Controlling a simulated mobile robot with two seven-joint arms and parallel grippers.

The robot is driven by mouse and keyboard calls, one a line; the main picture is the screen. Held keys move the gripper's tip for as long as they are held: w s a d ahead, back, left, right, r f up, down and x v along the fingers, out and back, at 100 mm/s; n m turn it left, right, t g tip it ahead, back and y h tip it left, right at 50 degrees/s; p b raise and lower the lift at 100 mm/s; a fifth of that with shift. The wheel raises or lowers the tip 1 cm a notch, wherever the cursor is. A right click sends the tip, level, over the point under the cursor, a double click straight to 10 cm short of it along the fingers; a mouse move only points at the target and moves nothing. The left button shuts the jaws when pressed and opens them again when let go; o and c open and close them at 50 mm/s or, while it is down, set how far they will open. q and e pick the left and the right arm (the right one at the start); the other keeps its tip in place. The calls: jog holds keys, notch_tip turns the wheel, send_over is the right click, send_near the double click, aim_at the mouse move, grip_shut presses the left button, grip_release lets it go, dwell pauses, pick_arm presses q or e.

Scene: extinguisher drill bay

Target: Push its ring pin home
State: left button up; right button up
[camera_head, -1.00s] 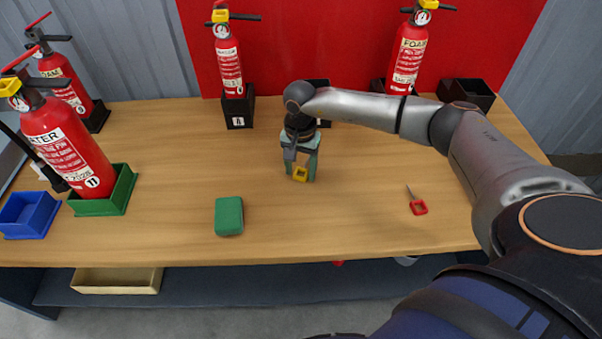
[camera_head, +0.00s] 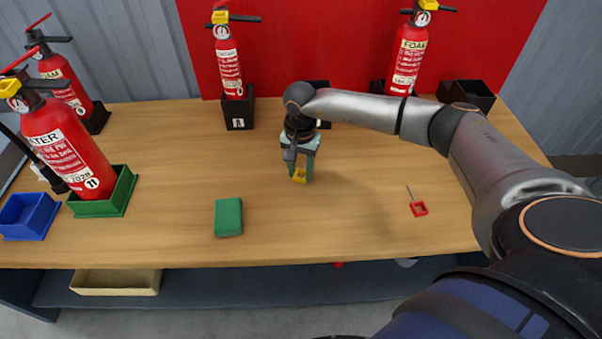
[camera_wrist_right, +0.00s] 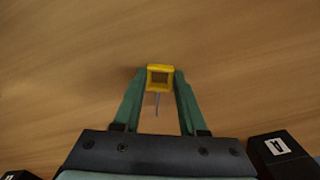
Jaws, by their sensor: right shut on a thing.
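My right gripper (camera_head: 301,173) is shut on a yellow ring pin (camera_head: 299,177), held over the middle of the table. In the right wrist view the yellow pin (camera_wrist_right: 160,78) is a square ring between the green fingertips (camera_wrist_right: 159,84), its thin metal shaft pointing back toward the palm. A red ring pin (camera_head: 419,208) lies on the table at the right. Several red extinguishers stand in holders: a large WATER one (camera_head: 70,148) at the left, one behind it (camera_head: 66,84), one at the back middle (camera_head: 229,66) and a FOAM one (camera_head: 408,56). My left gripper is not in view.
The large extinguisher stands in a green holder (camera_head: 122,193), beside an empty blue tray (camera_head: 28,214). A green block (camera_head: 228,217) lies near the table's front. A black box (camera_head: 472,92) is at the back right. The table's (camera_head: 355,230) middle is largely clear.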

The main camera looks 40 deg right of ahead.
aim_at(300, 175)
jog(key=shift+r, duration=0.1)
grip_shut()
jog(key=shift+r+p, duration=0.95)
jog(key=shift+r, duration=0.5)
